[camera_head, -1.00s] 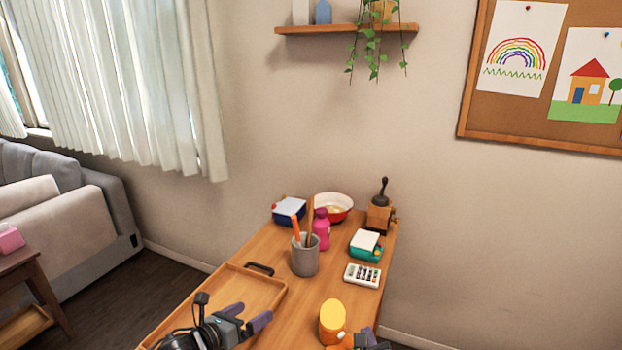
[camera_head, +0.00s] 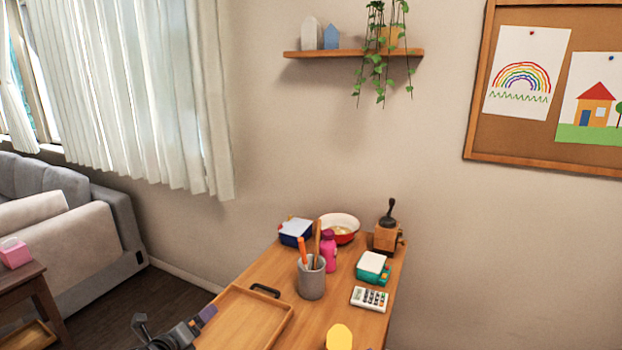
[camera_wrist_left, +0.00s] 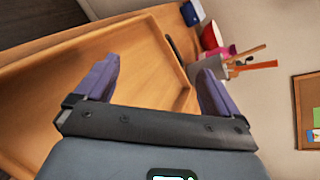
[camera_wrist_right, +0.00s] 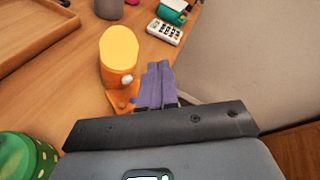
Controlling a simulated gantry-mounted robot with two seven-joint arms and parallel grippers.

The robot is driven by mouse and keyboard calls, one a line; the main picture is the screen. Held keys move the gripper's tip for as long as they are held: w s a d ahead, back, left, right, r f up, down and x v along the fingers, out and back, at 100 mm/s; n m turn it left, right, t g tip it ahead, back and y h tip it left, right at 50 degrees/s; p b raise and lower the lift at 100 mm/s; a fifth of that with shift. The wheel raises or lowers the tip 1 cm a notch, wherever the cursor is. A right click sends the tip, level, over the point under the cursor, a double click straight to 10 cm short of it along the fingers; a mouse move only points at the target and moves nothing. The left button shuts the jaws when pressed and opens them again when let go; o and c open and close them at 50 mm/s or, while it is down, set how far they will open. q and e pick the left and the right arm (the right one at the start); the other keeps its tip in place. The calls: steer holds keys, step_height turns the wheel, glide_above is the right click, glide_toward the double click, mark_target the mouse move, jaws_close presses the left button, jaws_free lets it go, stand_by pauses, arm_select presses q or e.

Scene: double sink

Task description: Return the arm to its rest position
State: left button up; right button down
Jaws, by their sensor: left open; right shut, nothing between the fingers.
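My left gripper (camera_head: 205,318) is at the lower left of the head view, beside the left edge of the wooden tray. In the left wrist view my left gripper (camera_wrist_left: 155,88) has its two purple fingers wide apart with nothing between them, and the tray (camera_wrist_left: 150,62) lies beyond. My right gripper (camera_wrist_right: 158,72) shows only in the right wrist view. Its purple fingers are together and hold nothing. They are just right of a yellow-topped orange object (camera_wrist_right: 119,50), above the table; I cannot tell whether they touch it.
On the table (camera_head: 330,290) stand a grey pen cup (camera_head: 311,280), a pink bottle (camera_head: 329,255), a calculator (camera_head: 370,298), a teal item (camera_head: 372,267), a grinder (camera_head: 387,236) and a red-white bowl (camera_head: 340,226). A green dotted object (camera_wrist_right: 22,158) is near my right wrist. The tray (camera_head: 245,318) is empty.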

arm_select(q)
steer(key=shift+a, duration=0.2)
arm_select(e)
steer(key=shift+a+r, duration=0.25)
steer(key=shift+a, duration=0.05)
arm_select(q)
steer(key=shift+d, duration=0.1)
steer(key=s+d+f+m+g+h, duration=0.1)
steer(key=d+m+h, duration=0.1)
steer(key=d+m, duration=0.2)
steer(key=s+d+f+m+g+h+b, duration=0.1)
steer(key=d+m+h, duration=0.1)
steer(key=d+m, duration=0.2)
steer(key=s+d+f+m+h, duration=0.1)
steer(key=d+m+h, duration=0.2)
steer(key=d, duration=0.6)
steer(key=shift+d+f+m+g+b, duration=0.1)
steer(key=shift+d+m+g+b, duration=0.25)
steer(key=shift+m, duration=0.25)
steer(key=shift+s+d+f+m+g, duration=0.25)
steer(key=shift+s+d+m+g, duration=0.1)
steer(key=shift+d+m, duration=0.3)
arm_select(e)
steer(key=shift+s+d+f, duration=0.2)
steer(key=shift+d+f, duration=0.65)
steer(key=shift+f, duration=0.05)
